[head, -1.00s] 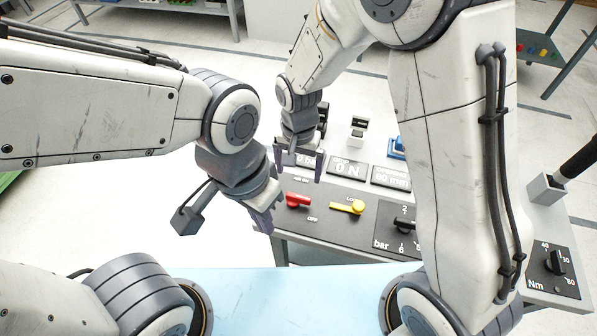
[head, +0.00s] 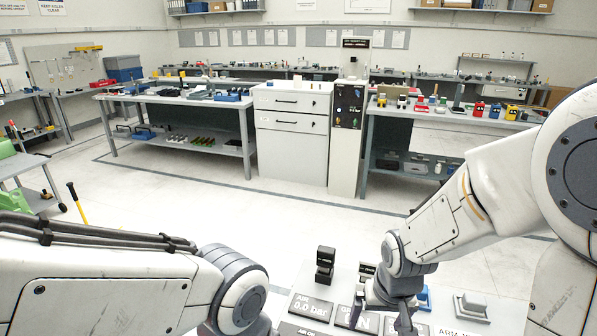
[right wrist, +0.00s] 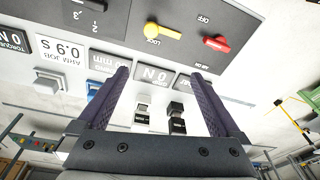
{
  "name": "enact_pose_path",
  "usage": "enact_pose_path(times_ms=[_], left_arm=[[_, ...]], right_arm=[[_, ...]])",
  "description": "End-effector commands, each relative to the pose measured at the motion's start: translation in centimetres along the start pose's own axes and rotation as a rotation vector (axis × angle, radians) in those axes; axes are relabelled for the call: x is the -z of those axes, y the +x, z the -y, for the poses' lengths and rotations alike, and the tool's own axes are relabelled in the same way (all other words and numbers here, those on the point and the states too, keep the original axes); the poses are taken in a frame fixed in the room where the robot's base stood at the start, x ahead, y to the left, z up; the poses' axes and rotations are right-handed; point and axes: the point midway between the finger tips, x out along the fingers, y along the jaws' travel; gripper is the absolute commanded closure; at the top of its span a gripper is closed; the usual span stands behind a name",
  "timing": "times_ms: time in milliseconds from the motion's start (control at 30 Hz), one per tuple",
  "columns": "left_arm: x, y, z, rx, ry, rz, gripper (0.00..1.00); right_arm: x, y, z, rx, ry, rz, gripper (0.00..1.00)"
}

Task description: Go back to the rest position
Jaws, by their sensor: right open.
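My right gripper (head: 385,318) is in the lower right of the head view, low over the control panel (head: 345,280). In the right wrist view its two purple fingers (right wrist: 158,74) are spread apart with nothing between them. The panel shows upside down there, with a yellow lever (right wrist: 160,32), a red lever (right wrist: 216,43) and a 0 N display (right wrist: 154,75). I cannot tell whether a finger touches the panel. My left arm comes in at the lower left of the head view; its gripper is out of the frame.
The panel also carries a black switch (head: 325,264), a 0.0 bar display (head: 310,305) and a grey button (head: 472,307). Beyond open floor stand a left workbench (head: 175,97), a drawer cabinet (head: 290,140), a tall machine (head: 349,120) and a right workbench (head: 455,118).

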Motion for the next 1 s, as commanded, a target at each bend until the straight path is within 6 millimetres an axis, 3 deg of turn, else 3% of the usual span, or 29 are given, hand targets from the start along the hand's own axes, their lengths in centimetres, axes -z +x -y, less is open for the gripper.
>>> enact_pose_path(times_ms=[100, 267, 667, 867, 1000], left_arm=[[0.0, 0.0, 0.0, 0.000, 0.000, 0.000, 1.00], [0.0, 0.0, 0.0, 0.000, 0.000, 0.000, 1.00], [0.0, 0.0, 0.0, 0.000, 0.000, 0.000, 1.00], [0.0, 0.0, 0.0, 0.000, 0.000, 0.000, 1.00], [0.0, 0.0, 0.0, 0.000, 0.000, 0.000, 1.00]], right_arm=[[-0.8, -0.7, -1.9, -0.008, -0.033, -0.028, 0.00], [-1.9, -1.5, -3.3, -0.017, -0.085, -0.055, 0.00], [-5.0, -3.8, 2.9, 0.039, -0.289, 0.010, 0.00], [-8.6, -6.0, 6.5, 0.077, -0.453, 0.062, 0.00], [-12.1, -7.8, 8.7, 0.104, -0.592, 0.111, 0.00]])
